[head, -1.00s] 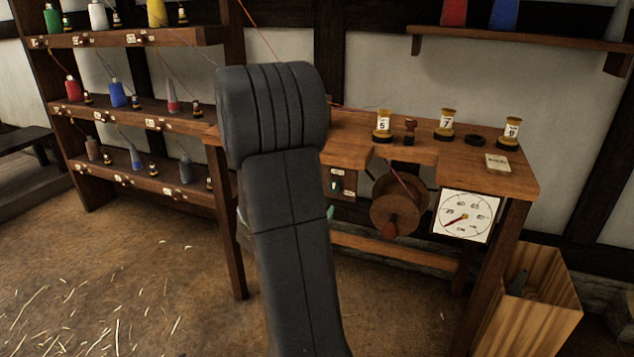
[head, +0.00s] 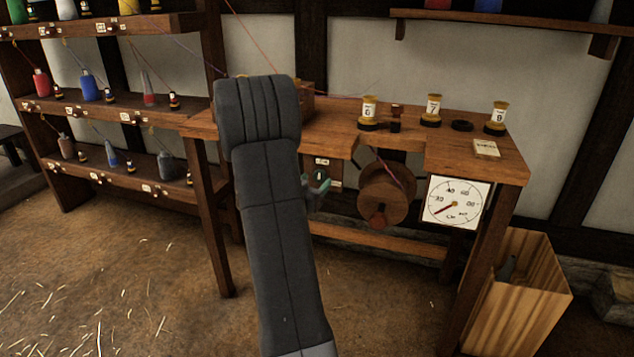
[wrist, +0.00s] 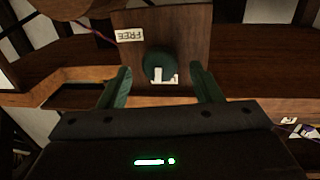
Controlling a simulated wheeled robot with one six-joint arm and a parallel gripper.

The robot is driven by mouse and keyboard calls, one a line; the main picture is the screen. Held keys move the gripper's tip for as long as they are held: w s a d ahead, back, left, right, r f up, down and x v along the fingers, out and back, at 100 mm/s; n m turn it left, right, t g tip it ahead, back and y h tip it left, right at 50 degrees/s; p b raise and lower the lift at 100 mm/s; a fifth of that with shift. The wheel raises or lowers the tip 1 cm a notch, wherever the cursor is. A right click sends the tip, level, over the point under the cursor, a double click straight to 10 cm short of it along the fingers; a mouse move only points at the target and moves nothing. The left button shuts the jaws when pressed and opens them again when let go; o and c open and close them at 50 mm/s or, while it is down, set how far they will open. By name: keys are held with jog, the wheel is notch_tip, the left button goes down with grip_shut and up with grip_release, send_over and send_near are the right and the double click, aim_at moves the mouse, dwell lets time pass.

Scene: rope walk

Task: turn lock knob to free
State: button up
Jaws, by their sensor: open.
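The lock knob (wrist: 158,67) is a round dark green knob with a pale mark, on a wooden panel (wrist: 190,35) in the wrist view. A white label reading FREE (wrist: 129,35) is fixed to the panel, above and left of the knob in that view. My gripper (wrist: 160,76) is open, with one green finger on each side of the knob; I cannot tell whether they touch it. In the head view the knob (head: 320,175) shows small on the bench front, and my gripper (head: 318,188) is mostly hidden behind my arm.
A wooden reel (head: 384,196) and a white dial (head: 456,203) hang at the bench (head: 350,133) front, right of the knob. Several labelled spools stand on top. A shelf of bobbins (head: 110,105) is at left, a wooden bin (head: 530,290) at lower right.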

jog(key=shift+x, duration=1.15)
jog(key=c, duration=1)
jog(key=shift+o, duration=0.2)
jog(key=o, duration=1)
jog(key=shift+c, duration=0.2)
jog(key=p+v, duration=0.1)
jog(key=v, duration=1.2)
jog(key=shift+s+a+p, duration=0.2)
jog(key=shift+s+p, duration=0.15)
jog(key=shift+s, duration=0.05)
